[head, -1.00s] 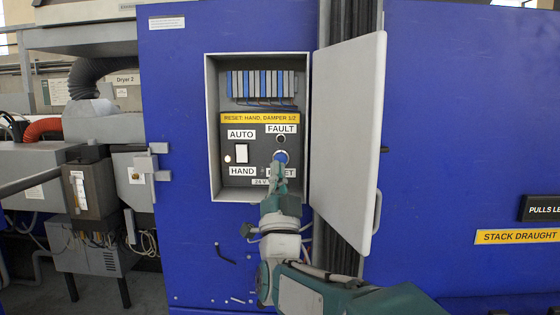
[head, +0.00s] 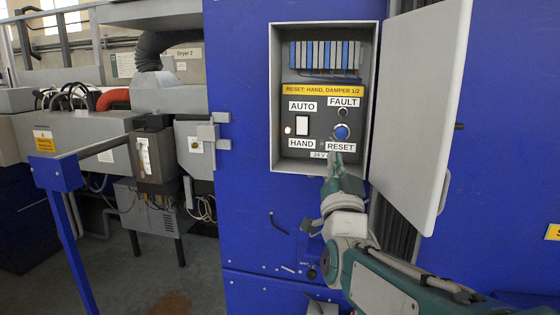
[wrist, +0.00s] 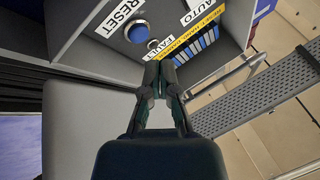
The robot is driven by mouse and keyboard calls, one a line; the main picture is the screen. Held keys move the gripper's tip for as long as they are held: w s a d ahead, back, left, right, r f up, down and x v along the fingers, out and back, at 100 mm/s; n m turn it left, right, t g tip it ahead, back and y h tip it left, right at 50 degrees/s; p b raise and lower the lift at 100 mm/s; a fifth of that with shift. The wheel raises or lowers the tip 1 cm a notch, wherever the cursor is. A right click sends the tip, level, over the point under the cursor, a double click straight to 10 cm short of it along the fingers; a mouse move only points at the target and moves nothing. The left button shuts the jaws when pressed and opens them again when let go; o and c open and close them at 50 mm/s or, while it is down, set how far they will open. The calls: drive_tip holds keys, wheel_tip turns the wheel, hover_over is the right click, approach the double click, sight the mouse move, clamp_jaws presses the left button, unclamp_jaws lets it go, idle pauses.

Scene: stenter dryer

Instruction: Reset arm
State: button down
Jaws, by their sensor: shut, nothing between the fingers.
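My gripper (head: 337,158) is shut and empty, just in front of and below the control panel (head: 318,134) inside the open grey box (head: 274,120). The blue reset button (head: 342,132) with its RESET label is uncovered, just above the fingertips. It also shows in the wrist view (wrist: 138,33), up and left of my shut fingertips (wrist: 159,66) and apart from them. The white AUTO/HAND switch (head: 302,125) is left of the button, with a small lit lamp beside it. A dark FAULT lamp (head: 342,112) sits above the button.
The grey box door (head: 420,110) stands open just right of my arm. Blue machine panels surround the box. At left are a grey junction box (head: 154,158), a blue post with a rail (head: 62,180) and ducting.

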drive_tip(key=s+d+f+n+g+y, duration=0.1)
drive_tip(key=s+f+n+g, duration=0.5)
drive_tip(key=s+f+g, duration=1.2)
drive_tip(key=s+f+y, duration=0.1)
drive_tip(key=s+f, duration=0.6)
drive_tip(key=shift+s+f+n, duration=0.25)
drive_tip(key=shift+s+n, duration=0.05)
drive_tip(key=shift+s, duration=0.05)
drive_tip(key=shift+w+d, duration=0.1)
idle(0.7)
